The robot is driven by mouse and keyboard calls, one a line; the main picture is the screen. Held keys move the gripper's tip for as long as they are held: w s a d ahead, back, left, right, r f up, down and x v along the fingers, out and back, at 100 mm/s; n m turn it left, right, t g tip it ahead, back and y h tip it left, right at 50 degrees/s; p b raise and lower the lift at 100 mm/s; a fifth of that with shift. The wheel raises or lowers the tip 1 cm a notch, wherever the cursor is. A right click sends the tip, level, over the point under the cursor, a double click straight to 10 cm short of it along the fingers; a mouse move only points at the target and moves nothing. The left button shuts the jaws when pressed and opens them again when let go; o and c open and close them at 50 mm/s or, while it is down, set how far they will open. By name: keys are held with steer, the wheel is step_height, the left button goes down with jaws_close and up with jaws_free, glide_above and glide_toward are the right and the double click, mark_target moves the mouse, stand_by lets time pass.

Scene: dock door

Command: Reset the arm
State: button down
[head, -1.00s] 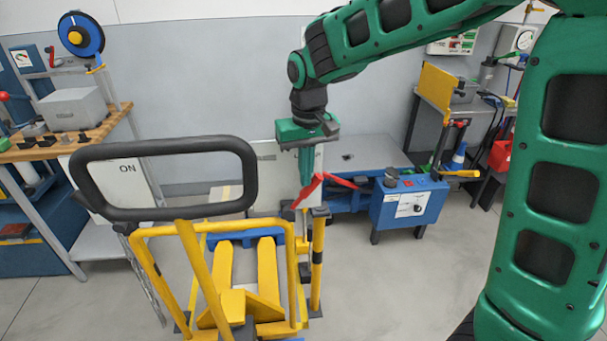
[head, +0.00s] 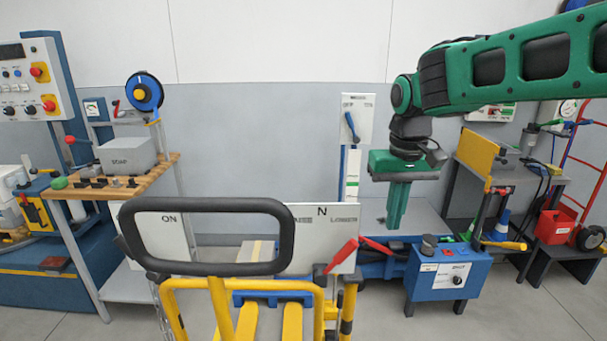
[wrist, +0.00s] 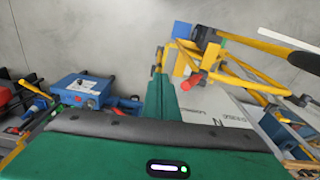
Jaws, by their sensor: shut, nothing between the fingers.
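My gripper (head: 397,222) is green and hangs fingers-down from my green arm in the right half of the head view. Its fingers are together with nothing between them. It is in the air, to the right of the yellow pallet truck (head: 341,301) and its black loop handle (head: 205,203). In the wrist view my gripper's green fingers (wrist: 160,95) point away from the camera, with the truck's yellow frame to their right and the blue control box (wrist: 85,87) to their left.
The blue control box with a knob (head: 447,279) stands low beside a grey platform. A red lever (head: 342,256) sits by the truck. A wooden-topped bench (head: 164,166) stands left, and a grey bench with a yellow panel (head: 477,156) right. A wall panel with a blue lever (head: 351,126) is behind.

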steer(key=s+d+f+m, duration=0.3)
steer(key=s+d, duration=0.5)
steer(key=s, duration=0.4)
steer(key=s+d+f+m, duration=0.3)
steer(key=s+d+f, duration=0.3)
steer(key=s+d, duration=0.3)
steer(key=s, duration=0.4)
steer(key=shift+s+d+g, duration=0.15)
steer(key=shift+s+g, duration=0.05)
steer(key=shift+g, duration=0.2)
steer(key=shift+w+f, duration=0.2)
steer(key=shift+w, duration=0.45)
steer(key=shift+s, duration=0.15)
